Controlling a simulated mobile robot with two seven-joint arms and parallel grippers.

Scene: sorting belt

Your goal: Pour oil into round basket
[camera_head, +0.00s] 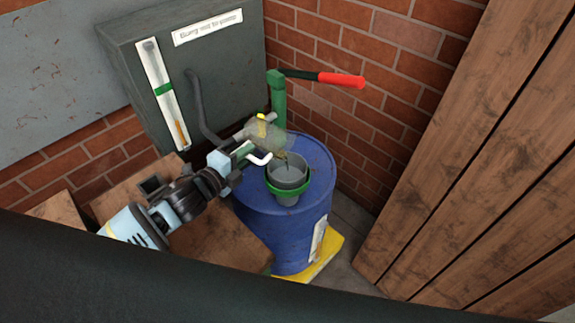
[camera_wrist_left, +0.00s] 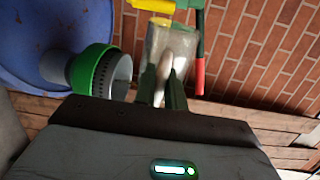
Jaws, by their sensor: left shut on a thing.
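A clear container (camera_head: 264,137) with a yellow part on it is tilted on its side above the blue drum. My left gripper (camera_head: 251,154) is shut on it; the container also shows between the fingers in the left wrist view (camera_wrist_left: 170,55). The round basket (camera_head: 288,178), grey with a green rim band, sits on top of the drum, just below and to the right of the container. The basket also shows at left in the left wrist view (camera_wrist_left: 106,74). A yellowish tint shows at the container's lower right end, close above the basket. My right gripper is not in view.
The blue drum (camera_head: 268,222) stands on a yellow base (camera_head: 318,262). A green pump post (camera_head: 277,98) with a red-ended handle (camera_head: 340,79) rises behind the container. A dark cabinet (camera_head: 130,60) is behind left, wooden planks (camera_head: 480,150) right.

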